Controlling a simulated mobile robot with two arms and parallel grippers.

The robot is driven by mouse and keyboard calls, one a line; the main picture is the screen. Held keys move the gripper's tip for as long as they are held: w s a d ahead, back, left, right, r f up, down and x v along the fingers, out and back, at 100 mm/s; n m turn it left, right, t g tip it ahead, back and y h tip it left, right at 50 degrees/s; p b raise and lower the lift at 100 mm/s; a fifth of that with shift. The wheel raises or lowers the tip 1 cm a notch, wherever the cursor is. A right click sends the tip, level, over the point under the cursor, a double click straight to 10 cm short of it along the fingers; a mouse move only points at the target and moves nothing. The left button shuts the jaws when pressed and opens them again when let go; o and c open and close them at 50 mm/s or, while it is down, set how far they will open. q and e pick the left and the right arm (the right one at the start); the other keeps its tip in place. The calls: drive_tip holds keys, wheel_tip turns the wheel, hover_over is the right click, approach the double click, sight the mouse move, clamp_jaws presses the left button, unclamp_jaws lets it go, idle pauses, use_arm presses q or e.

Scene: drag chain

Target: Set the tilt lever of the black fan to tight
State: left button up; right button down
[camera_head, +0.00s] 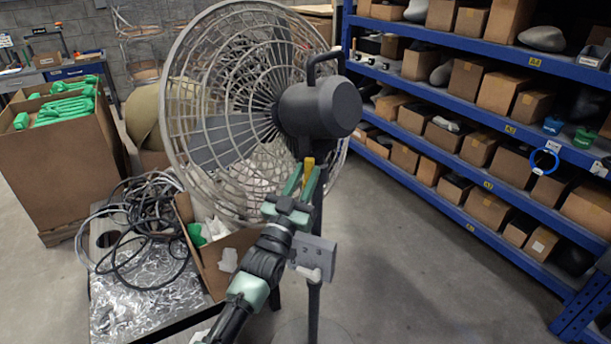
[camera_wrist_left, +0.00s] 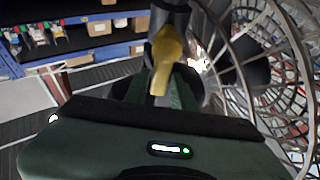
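The black fan (camera_head: 318,108) stands on a pole, its back and dark motor housing facing me. Its yellow tilt lever (camera_head: 308,168) sits below the housing; it also shows in the left wrist view (camera_wrist_left: 166,58), hanging down with its narrow end low. My left gripper (camera_head: 305,181) is at the lever, with green fingers on either side of it. I cannot tell whether the fingers press on the lever or stand slightly apart. The lever's lower end is partly hidden between the fingers. My right gripper is not in view.
A grey control box (camera_head: 317,256) is on the pole just below my left gripper. The wire guard (camera_head: 205,110) is close by on the left. A cable coil (camera_head: 135,235) and an open carton (camera_head: 222,262) lie left. Blue shelving (camera_head: 480,140) stands right, with clear floor before it.

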use_arm(q)
clamp_jaws()
drive_tip(key=shift+f, duration=0.1)
idle(1.1)
